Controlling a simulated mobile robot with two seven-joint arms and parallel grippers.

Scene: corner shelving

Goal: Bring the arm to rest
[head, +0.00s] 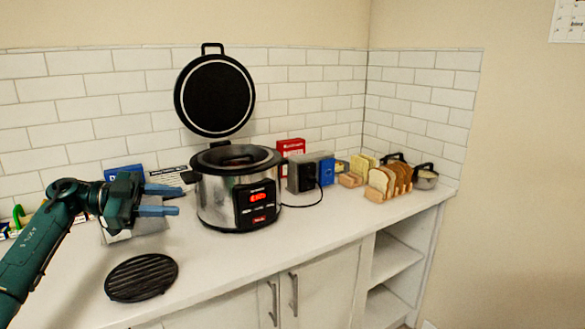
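My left arm comes in from the left in the head view. Its gripper (178,200) is held above the counter, pointing right, with its two blue fingers apart and nothing between them. The fingertips are close to the left side of the silver and black cooker (220,204); I cannot tell whether they touch it. The cooker's black lid (215,95) stands open, upright at the back. Something dark and reddish (240,157) shows inside the pot, mostly hidden by the rim. My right gripper is not in view.
A black round grate (142,277) lies on the white counter (225,258) at front left. Boxes (292,148) and a bread rack (388,180) stand right of the cooker. Blue and white packages (125,172) are behind my gripper. The front middle of the counter is clear.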

